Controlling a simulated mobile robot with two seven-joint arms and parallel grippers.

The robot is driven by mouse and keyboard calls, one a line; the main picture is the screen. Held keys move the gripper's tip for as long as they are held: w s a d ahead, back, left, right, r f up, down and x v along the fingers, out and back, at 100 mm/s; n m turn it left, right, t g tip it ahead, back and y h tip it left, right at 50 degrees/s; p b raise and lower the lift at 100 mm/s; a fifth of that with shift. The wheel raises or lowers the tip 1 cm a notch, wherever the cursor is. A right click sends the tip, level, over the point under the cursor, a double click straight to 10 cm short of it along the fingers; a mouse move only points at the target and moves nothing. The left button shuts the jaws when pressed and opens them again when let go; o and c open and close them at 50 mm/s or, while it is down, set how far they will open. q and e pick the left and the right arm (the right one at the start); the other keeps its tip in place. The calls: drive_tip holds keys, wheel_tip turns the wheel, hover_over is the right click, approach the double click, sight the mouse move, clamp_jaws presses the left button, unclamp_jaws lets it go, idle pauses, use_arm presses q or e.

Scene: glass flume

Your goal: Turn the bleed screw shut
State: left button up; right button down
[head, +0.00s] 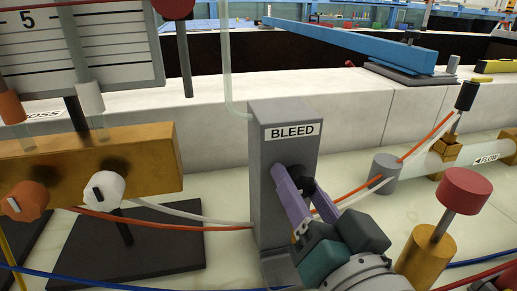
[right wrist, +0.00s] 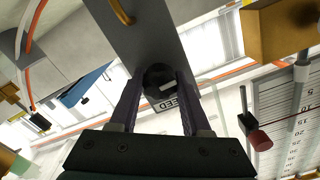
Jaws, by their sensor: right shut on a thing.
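The grey bleed block (head: 268,215) stands upright in the middle of the head view, with a white BLEED label (head: 293,132) near its top. The bleed screw (head: 309,187) is a black round knob on the block's front, partly hidden by my fingers. In the right wrist view the bleed screw (right wrist: 157,74) shows between the fingertips, with a white mark on its face. My right gripper (head: 297,180) has purple fingers, one on each side of the knob, and is shut on it. My left gripper is not in view.
A brass block (head: 150,160) with orange and white knobs stands left. A red-topped brass post (head: 466,190) stands close to the right of my gripper. Orange and white tubes run beside the bleed block. A blue beam (head: 350,40) lies behind on the pale ledge.

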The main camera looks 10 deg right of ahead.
drive_tip(key=m, duration=0.4)
drive_tip(key=shift+m, duration=0.3)
drive_tip(key=m, duration=0.4)
drive_tip(key=shift+m, duration=0.3)
drive_tip(key=m+b, duration=0.1)
drive_tip(key=m, duration=0.4)
use_arm(q)
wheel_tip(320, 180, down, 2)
drive_tip(key=shift+b, duration=0.5)
use_arm(e)
drive_tip(key=m, duration=0.3)
drive_tip(key=shift+m, duration=0.6)
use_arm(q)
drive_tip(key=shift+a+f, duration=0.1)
use_arm(e)
drive_tip(key=shift+c, duration=1.9)
unclamp_jaws()
